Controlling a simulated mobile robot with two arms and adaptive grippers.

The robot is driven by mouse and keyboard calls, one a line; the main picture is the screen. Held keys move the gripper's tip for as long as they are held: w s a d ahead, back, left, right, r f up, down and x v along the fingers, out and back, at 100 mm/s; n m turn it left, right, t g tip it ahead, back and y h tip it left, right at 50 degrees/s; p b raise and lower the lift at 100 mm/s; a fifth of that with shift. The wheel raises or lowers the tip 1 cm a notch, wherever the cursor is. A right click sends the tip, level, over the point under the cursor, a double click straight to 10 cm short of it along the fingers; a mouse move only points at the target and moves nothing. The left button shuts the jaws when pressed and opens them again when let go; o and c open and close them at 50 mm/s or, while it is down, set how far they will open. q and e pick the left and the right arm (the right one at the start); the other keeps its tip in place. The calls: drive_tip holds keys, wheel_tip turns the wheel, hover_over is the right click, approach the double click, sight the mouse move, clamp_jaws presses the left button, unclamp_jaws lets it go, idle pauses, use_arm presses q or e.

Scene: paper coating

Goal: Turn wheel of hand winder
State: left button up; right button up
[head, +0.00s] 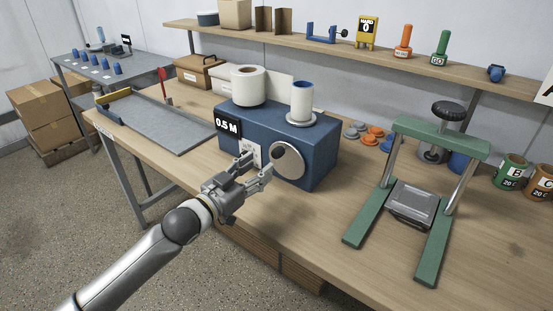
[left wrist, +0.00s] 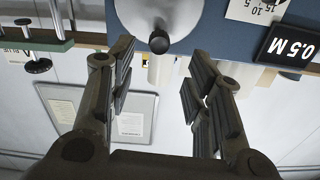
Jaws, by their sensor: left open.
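The hand winder is a blue box (head: 318,160) on the wooden table, with a "0.5 M" label, a white roll (head: 248,86) and a blue-cored roll (head: 302,100) on top. Its silver wheel (head: 290,166) is on the front face. The wheel (left wrist: 180,12) also shows at the top of the left wrist view, with a dark knob (left wrist: 159,41). My left gripper (head: 259,166) is open and empty in front of the wheel. In the left wrist view its fingers (left wrist: 162,62) are spread to either side of the knob's line, apart from the knob. My right gripper is out of view.
A green press frame (head: 440,140) stands right of the winder, with orange and grey discs (head: 372,132) between. A grey tray (head: 155,122) lies at the left. A shelf (head: 350,50) runs behind. Green and orange cans (head: 512,172) stand at the far right.

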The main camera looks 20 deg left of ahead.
sight(274, 156)
use_arm(q)
drive_tip(key=b+x, duration=0.1)
drive_tip(key=x, duration=0.2)
drive_tip(key=shift+w+d+f, duration=0.1)
drive_tip(key=shift+w+d, duration=0.05)
drive_tip(key=shift+w, duration=0.2)
drive_tip(key=b+x, duration=0.2)
drive_tip(key=x, duration=0.2)
drive_tip(key=shift+w+d, duration=0.25)
drive_tip(key=shift+w, duration=0.45)
clamp_jaws()
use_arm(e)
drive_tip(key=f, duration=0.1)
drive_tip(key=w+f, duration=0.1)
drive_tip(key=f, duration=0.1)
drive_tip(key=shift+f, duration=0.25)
